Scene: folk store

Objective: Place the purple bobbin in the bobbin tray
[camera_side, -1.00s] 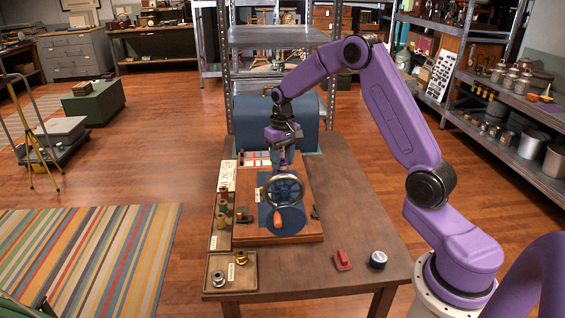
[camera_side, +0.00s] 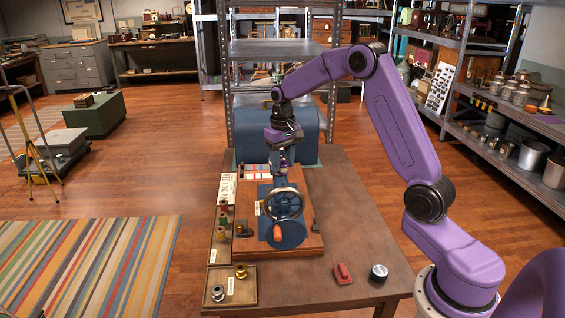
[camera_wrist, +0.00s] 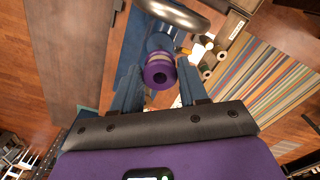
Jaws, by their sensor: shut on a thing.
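My gripper (camera_wrist: 160,85) is shut on the purple bobbin (camera_wrist: 158,74), which shows between the two fingers with its end hole toward the wrist camera. In the side view, my gripper (camera_side: 282,158) points down and holds the bobbin (camera_side: 283,169) just behind and above the handwheel of the blue winding machine (camera_side: 287,230). Two shallow trays lie at the left of the table. The long tray (camera_side: 214,256) holds several colored bobbins, and the small front tray (camera_side: 250,297) holds a silver and a brass one. Their labels are too small to read, so I cannot tell which is the bobbin tray.
The machine stands on a wooden base (camera_side: 313,240), right of the long tray. Its metal handwheel (camera_side: 284,189) rises near the held bobbin.

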